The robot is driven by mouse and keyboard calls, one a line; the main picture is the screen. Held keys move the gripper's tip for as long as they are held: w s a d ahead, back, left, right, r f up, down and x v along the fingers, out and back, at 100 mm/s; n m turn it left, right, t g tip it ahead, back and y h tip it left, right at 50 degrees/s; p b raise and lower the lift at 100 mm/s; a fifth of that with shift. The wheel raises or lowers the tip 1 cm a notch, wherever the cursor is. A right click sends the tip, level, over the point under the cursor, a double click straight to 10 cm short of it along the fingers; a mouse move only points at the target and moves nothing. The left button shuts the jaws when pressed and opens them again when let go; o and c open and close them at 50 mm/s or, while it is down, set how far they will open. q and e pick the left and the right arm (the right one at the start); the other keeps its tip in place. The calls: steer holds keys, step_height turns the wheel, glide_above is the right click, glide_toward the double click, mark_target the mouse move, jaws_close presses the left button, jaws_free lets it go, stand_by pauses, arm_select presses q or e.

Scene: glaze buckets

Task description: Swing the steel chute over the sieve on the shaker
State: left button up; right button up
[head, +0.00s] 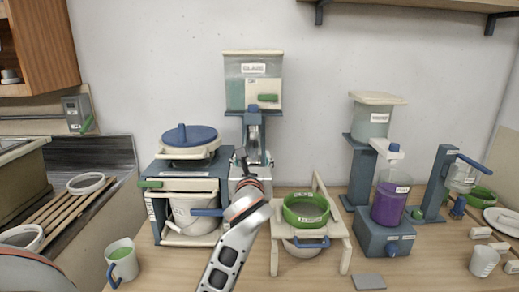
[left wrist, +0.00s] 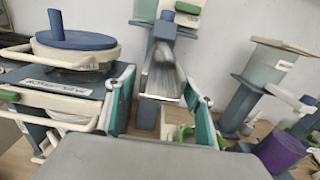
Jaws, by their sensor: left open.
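The steel chute (head: 254,133) hangs below the glaze hopper (head: 253,80) on a blue post. In the left wrist view the chute (left wrist: 163,78) slopes down toward me, between the fingertips in the picture. My left gripper (head: 242,160) is open in front of the chute and hides part of it. In the left wrist view its two teal fingers (left wrist: 163,105) stand wide apart, with no clear contact on the chute. The green sieve (head: 306,211) sits on the cream shaker frame (head: 339,236), right of my gripper. My right gripper is not in view.
A blue machine (head: 157,176) with a blue-lidded pot (head: 190,137) stands left of the chute. A purple jar (head: 390,203) on a blue base stands right of the shaker. A green-filled mug (head: 122,262) is at front left.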

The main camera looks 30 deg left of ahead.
mark_target(252, 150)
arm_select(q)
steer(key=x, duration=0.6)
steer(key=shift+w+a+f, duration=0.1)
steer(key=shift+w, duration=0.1)
jaws_close()
